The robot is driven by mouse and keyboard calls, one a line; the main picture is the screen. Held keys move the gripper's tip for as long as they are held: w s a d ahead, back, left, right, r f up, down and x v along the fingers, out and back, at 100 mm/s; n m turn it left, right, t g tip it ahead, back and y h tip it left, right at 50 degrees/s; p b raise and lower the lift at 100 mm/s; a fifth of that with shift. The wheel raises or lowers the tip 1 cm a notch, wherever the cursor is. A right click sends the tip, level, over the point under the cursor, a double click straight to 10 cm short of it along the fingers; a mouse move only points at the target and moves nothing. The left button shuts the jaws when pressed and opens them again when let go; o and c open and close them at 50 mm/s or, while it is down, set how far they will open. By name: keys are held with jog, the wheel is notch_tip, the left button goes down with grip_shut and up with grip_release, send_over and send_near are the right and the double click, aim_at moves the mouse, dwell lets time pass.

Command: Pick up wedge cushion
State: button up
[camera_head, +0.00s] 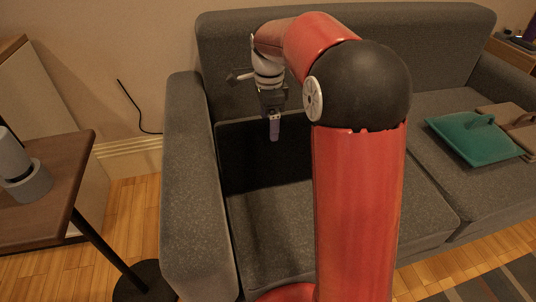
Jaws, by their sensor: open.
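My gripper (274,136) hangs pointing down over the left seat of the grey sofa, its fingertips small and purplish in this view. It is open, with nothing seen between the fingers. A dark, nearly black shape (240,160) with a straight top edge is behind and below the gripper, at the back of the left seat. It may be the wedge cushion, but I cannot tell its slope or depth. My red arm hides its right part. I cannot tell whether the fingertips touch it.
The grey sofa (184,190) has a raised left armrest close to my gripper. A teal flat item (472,138) and a brown one (510,116) lie on the right seat. A wooden side table (62,180) with a grey cylindrical object (22,180) stands at the left.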

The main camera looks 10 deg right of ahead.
aim_at(268, 133)
notch_tip(268, 133, down, 5)
jog(key=shift+w+a+f, duration=0.15)
jog(key=shift+f, duration=0.05)
jog(key=c, duration=1.7)
jog(key=shift+o, duration=0.2)
jog(key=shift+r, duration=0.1)
